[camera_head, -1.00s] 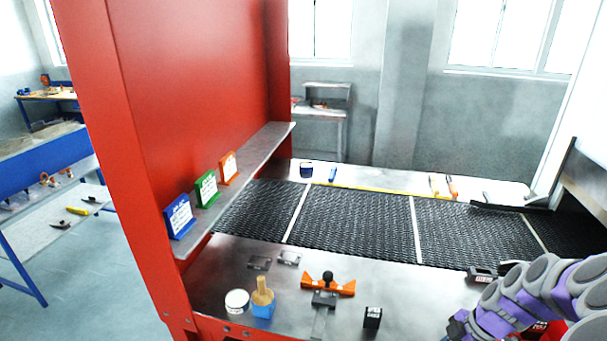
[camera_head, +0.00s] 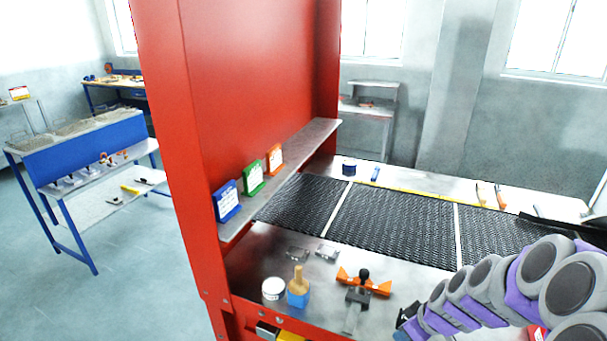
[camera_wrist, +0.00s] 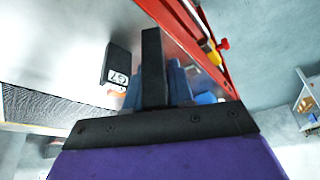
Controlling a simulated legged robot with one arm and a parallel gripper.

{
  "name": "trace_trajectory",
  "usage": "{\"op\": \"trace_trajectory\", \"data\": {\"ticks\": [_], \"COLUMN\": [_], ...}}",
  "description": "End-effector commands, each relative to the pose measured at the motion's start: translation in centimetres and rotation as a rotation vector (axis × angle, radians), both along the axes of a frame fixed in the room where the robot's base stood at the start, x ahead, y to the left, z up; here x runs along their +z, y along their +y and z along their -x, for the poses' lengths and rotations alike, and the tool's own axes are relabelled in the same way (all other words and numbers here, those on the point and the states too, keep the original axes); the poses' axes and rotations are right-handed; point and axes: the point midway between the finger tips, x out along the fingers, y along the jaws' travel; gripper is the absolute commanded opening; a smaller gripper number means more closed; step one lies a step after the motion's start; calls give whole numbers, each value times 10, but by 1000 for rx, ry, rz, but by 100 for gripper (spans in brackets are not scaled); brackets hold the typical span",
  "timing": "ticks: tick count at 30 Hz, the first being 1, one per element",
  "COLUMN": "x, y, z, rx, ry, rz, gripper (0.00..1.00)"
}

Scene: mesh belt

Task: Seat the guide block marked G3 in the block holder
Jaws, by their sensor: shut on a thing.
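My gripper (camera_head: 407,322) is low over the bench's front edge, right of the orange fixture with a black knob (camera_head: 364,284), perhaps the block holder. In the wrist view my gripper (camera_wrist: 153,70) shows as a dark upright bar with blue parts around it. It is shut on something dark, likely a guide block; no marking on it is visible. A separate black block (camera_wrist: 116,62) stands left of the jaws, apart from them. Its white label looks like G7, but is small. My arm covers the bench's right part in the head view.
A white tub (camera_head: 273,289) and a blue holder with a wooden-handled brush (camera_head: 298,297) stand left of the fixture. Two small grey pieces (camera_head: 328,251) lie behind. The mesh belt (camera_head: 400,222) runs behind; the red frame (camera_head: 205,200) bounds the left.

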Motion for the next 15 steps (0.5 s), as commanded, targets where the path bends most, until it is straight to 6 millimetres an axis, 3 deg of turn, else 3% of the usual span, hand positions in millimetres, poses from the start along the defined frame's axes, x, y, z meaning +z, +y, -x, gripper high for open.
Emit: {"op": "trace_trajectory", "data": {"ticks": [1,8,15], "x": [1,7,11], "y": [14,64,97], "z": [-9,-46,-71], "rx": [-35,-264,-428], "ry": [0,-4,-2], "rz": [5,4,4], "gripper": [0,0,0]}}
